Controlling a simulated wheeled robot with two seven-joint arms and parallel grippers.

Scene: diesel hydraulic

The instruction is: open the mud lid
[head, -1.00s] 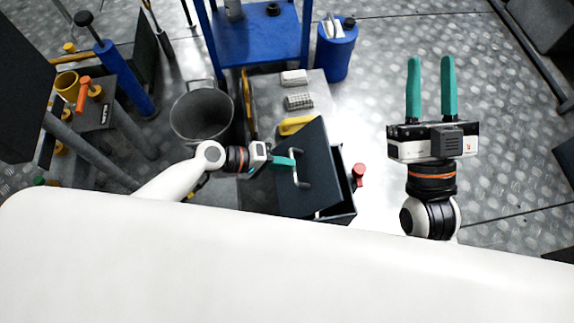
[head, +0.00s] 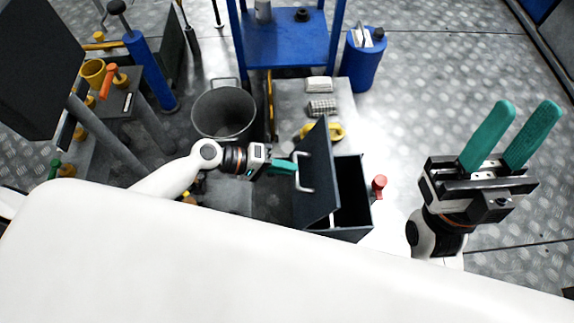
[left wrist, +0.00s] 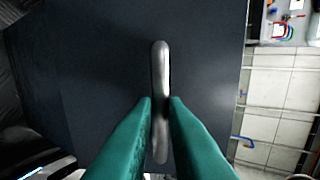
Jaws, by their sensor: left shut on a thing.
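The mud lid (head: 316,172) is a dark blue-grey panel on a box (head: 353,199). It stands steeply raised, and the box's dark inside shows to its right. My left gripper (head: 291,167) is shut on the lid's metal handle (head: 304,172) on the left side of the lid. In the left wrist view, the green fingers (left wrist: 160,105) lie on both sides of the upright handle (left wrist: 160,70), with the lid's face (left wrist: 95,75) behind it. My right gripper (head: 508,140) is in the air at the right, its green fingers apart and empty.
A red-topped valve (head: 379,184) stands just right of the box. A grey bucket (head: 223,113) is behind my left arm. A yellow object (head: 335,131) and a blue frame table (head: 287,45) are beyond the box. Open floor lies at the right.

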